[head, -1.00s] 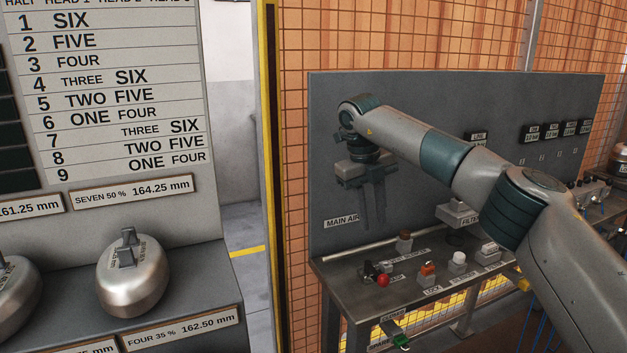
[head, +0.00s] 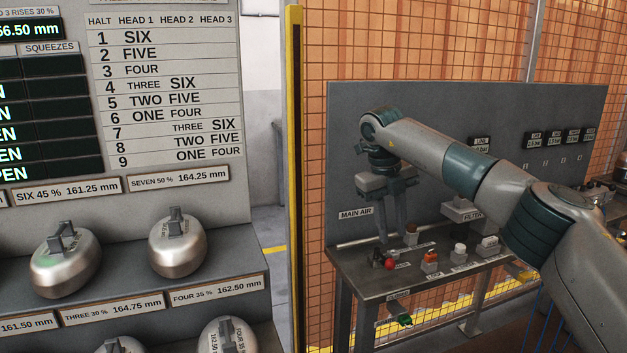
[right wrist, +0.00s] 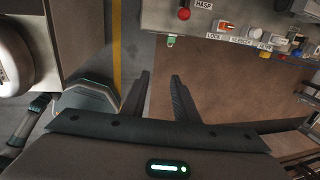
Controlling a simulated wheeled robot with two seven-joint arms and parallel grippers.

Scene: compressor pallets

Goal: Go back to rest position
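My right gripper (head: 391,222) hangs with its fingers pointing down in front of the grey panel, above the left part of the control bench, in the head view. In the right wrist view its two fingers (right wrist: 161,95) are apart with nothing between them, only the brown floor beyond. The bench (right wrist: 205,18) lies ahead of the fingertips in that view. My left gripper is not in view.
The bench (head: 375,285) carries a red knob (head: 390,264), an orange block (head: 430,257) and white caps. Silver weights (head: 177,243) stand on a grey stepped rack (head: 225,262) at left. A yellow post (head: 293,150) and a mesh fence stand behind. Floor shows between rack and bench.

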